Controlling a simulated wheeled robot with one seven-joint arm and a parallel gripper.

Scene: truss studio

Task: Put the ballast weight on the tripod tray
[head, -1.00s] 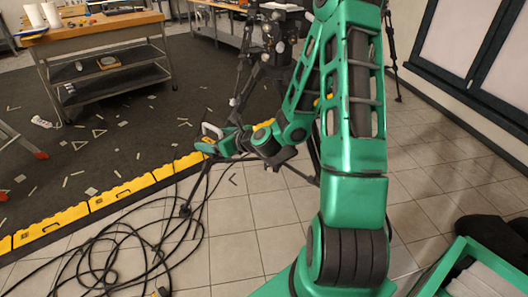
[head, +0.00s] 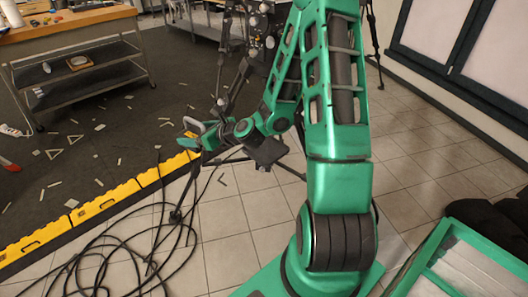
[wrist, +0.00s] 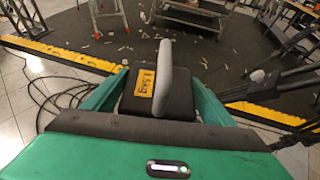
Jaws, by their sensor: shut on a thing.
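The ballast weight (wrist: 178,98) is a dark block with a grey loop handle and a yellow label reading 1.5kg. My gripper (wrist: 160,92) is shut on it, with green fingers along its two sides. In the head view my gripper (head: 203,139) holds the weight above the floor, and its pale handle (head: 191,124) shows. The black tripod (head: 233,88) stands behind my arm, partly hidden by it. In the wrist view dark tripod-like parts (wrist: 284,88) show at the right.
A yellow edge strip (head: 92,210) borders the dark carpet, which is strewn with small pale pieces. Black cables (head: 110,255) lie coiled on the tiles at lower left. A wheeled cart (head: 85,75) stands far left. A green-edged crate (head: 460,255) is at lower right.

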